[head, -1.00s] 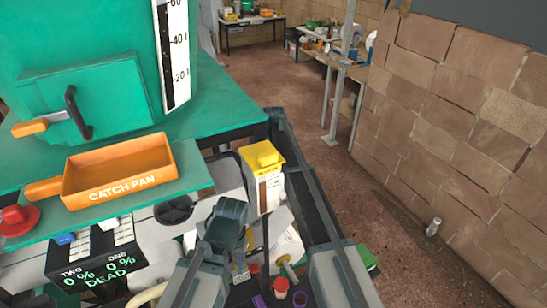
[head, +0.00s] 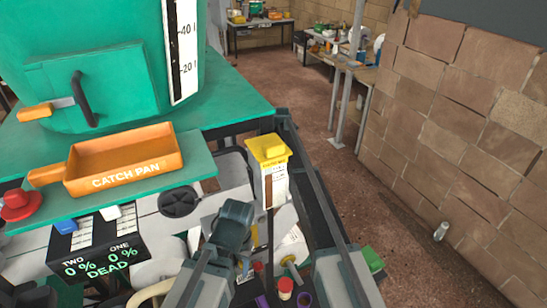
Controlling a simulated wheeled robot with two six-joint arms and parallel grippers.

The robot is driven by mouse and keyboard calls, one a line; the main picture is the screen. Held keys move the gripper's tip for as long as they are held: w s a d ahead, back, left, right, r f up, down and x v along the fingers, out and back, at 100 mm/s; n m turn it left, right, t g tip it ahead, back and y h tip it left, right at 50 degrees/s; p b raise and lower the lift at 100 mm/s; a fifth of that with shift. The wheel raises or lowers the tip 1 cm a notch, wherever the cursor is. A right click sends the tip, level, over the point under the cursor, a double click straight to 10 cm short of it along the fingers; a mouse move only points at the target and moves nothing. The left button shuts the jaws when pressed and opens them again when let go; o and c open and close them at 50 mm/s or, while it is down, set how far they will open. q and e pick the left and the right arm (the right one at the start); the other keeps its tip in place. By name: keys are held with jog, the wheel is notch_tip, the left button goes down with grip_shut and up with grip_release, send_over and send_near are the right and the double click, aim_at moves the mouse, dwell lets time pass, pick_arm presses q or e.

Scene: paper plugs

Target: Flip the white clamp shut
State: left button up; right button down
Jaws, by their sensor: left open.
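A small white piece (head: 113,212), which looks like the white clamp, sits at the top of the right-hand strip on the black panel marked ONE and TWO. It is too small to tell whether it stands open. A blue piece (head: 66,227) sits at the top of the other strip. My left gripper (head: 243,266) is open, low in the middle of the view, to the right of the panel and apart from the white piece. Its fingers are partly hidden by my arm. I do not see my right gripper; only my right arm's links show.
An orange catch pan (head: 122,182) stands on a green ledge behind the panel, with a red knob (head: 18,205) at the left. A yellow-lidded box (head: 270,172) stands close behind my left gripper. Several small containers lie below. Open floor and a brick wall are at the right.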

jog(key=shift+a, duration=0.15)
jog(key=shift+r+p, duration=0.5)
jog(key=shift+p, duration=0.25)
jog(key=p+v, duration=0.6)
jog(key=shift+s+d+r, duration=0.2)
jog(key=shift+d+r, duration=0.05)
jog(key=shift+s, duration=0.1)
